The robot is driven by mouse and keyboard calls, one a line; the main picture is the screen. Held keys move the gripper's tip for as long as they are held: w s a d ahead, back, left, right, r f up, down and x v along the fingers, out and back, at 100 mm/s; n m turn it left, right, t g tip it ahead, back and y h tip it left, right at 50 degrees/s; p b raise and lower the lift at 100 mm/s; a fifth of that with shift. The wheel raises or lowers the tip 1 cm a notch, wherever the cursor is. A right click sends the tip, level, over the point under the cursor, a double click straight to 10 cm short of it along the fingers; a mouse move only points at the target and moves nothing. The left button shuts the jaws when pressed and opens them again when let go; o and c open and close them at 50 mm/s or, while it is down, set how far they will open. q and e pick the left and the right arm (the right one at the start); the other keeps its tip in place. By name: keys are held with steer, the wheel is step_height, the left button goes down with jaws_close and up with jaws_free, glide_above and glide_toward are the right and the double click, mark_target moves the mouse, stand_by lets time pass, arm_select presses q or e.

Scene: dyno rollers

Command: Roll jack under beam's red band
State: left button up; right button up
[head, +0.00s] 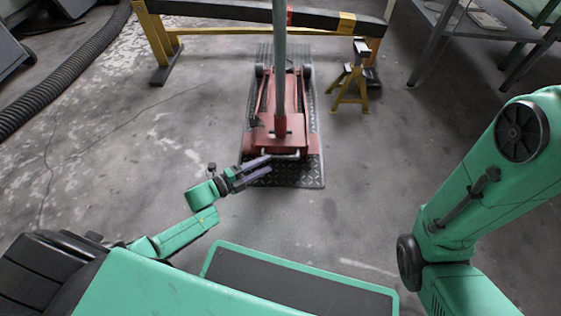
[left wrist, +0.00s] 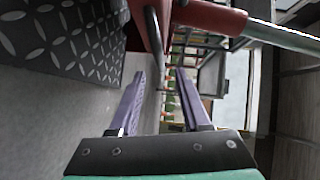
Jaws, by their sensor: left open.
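The red floor jack (head: 292,125) sits on a dark diamond-plate mat (head: 310,175), with its grey handle (head: 279,60) standing upright. The dark beam (head: 225,10) crosses behind it. The beam's red band (head: 290,14) is partly hidden by the handle. My left gripper (head: 268,166) is open by the jack's near end. In the left wrist view, a dark bar (left wrist: 154,38) at the jack's end lies ahead of the open fingers (left wrist: 162,82). I cannot tell if they touch it. The jack's red body (left wrist: 208,17) is above. My right gripper is out of view.
A yellow jack stand (head: 352,82) stands right of the jack, near the beam's right support. A ribbed black hose (head: 70,88) lies at the left. A metal table (head: 470,30) stands at the back right. The floor left of the mat is clear.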

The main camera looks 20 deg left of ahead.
mark_target(279, 156)
arm_select(q)
steer(key=b+x, duration=0.2)
steer(key=x, duration=0.5)
steer(key=shift+f+b, duration=0.1)
steer(key=shift+b, duration=0.2)
jaws_close()
stand_by(0.9)
